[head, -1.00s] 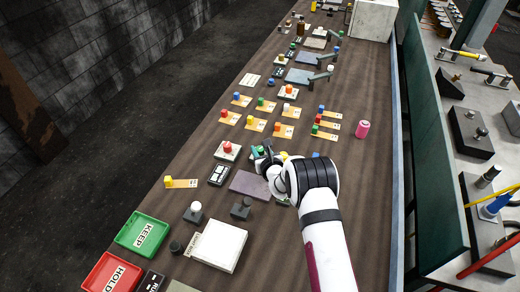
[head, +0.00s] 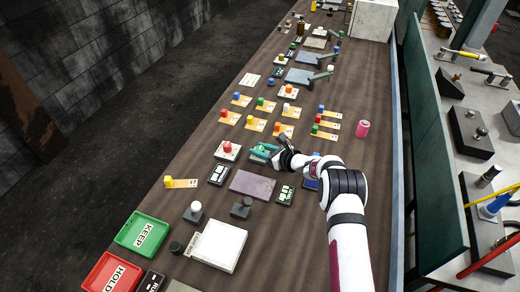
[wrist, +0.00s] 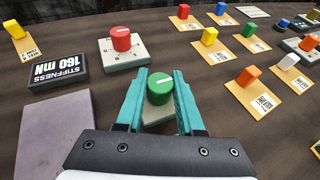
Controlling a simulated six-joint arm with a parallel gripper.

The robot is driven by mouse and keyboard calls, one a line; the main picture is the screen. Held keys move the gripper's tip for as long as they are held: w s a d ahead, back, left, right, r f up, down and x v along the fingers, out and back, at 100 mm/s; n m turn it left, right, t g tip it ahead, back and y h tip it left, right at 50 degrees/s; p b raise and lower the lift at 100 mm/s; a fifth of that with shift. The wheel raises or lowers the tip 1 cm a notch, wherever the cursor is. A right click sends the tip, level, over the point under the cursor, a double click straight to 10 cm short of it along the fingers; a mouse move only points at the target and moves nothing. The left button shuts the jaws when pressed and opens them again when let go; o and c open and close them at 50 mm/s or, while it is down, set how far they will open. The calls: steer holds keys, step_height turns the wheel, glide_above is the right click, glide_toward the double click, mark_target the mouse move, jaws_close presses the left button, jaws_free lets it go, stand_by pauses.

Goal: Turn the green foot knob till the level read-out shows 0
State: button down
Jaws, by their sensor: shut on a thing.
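The green foot knob (wrist: 159,88) stands on a pale base plate in the middle of the wrist view, with a white line on its top. My gripper (wrist: 160,82) has its two teal fingers on either side of the knob and is shut on it. In the head view my gripper (head: 263,151) reaches the knob from the right and hides much of it. A small dark read-out (head: 285,194) sits right of the purple-grey block; its figures are too small to read, and I cannot tell whether it is the level read-out.
A red knob (wrist: 121,39) on its own plate stands close by on the left. The stiffness read-out (wrist: 58,69) shows 160 mN. The purple-grey block (head: 253,184) lies in front. Several coloured pegs on tan cards stand behind.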

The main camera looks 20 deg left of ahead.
steer(key=shift+r, duration=0.1)
stand_by(0.4)
steer(key=c, duration=0.5)
jaws_free()
steer(key=v, duration=1.5)
steer(key=shift+d, duration=0.4)
steer(key=shift+c, duration=0.2)
